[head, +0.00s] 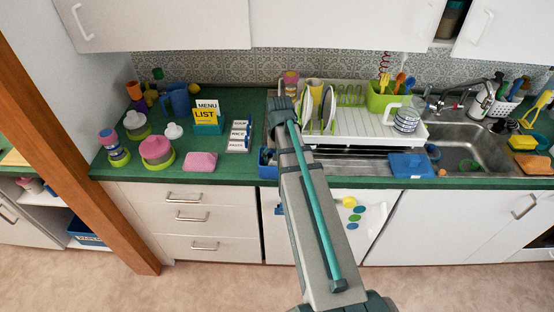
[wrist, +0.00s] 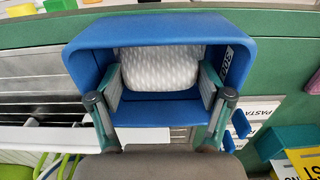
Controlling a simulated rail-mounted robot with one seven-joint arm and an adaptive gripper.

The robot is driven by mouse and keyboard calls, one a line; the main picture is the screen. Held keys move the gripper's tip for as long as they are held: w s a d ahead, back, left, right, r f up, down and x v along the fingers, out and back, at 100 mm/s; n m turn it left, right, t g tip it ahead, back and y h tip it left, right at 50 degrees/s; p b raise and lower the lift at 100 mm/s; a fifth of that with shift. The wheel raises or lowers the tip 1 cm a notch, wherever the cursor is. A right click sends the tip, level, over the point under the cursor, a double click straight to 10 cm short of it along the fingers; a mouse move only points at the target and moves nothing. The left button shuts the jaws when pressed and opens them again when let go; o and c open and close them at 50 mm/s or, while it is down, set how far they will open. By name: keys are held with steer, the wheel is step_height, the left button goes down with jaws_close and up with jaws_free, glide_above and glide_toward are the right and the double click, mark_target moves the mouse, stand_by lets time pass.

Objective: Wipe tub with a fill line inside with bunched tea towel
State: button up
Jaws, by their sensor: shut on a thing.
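The blue tub (wrist: 155,30) fills the middle of the wrist view, open toward the camera, with white lettering on its right side wall. Part of it shows in the head view (head: 267,171) at the counter's front edge, left of my arm. The bunched tea towel (wrist: 162,70), white with a pale grey pattern, is inside the tub opening. My gripper (wrist: 162,82) is shut on the towel, one finger pad on each side, reaching into the tub. I cannot tell whether the towel touches the tub's walls. No fill line is discernible.
A dish rack (head: 350,127) with plates stands right of my arm, near the sink (head: 462,150). Label cards (head: 240,136), a menu sign (head: 207,115), a pink block (head: 200,162) and stacked containers (head: 157,150) stand on the left. Some green counter (head: 235,172) is bare.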

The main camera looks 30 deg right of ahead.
steer(key=shift+s+d, duration=0.25)
steer(key=shift+d, duration=0.15)
steer(key=shift+w+a, duration=0.1)
steer(key=shift+w+a+f, duration=0.1)
steer(key=shift+w+a, duration=0.2)
steer(key=shift+a, duration=0.35)
steer(key=shift+s+d, duration=0.1)
steer(key=shift+d, duration=0.05)
steer(key=shift+s+d+p, duration=0.3)
steer(key=shift+d, duration=0.3)
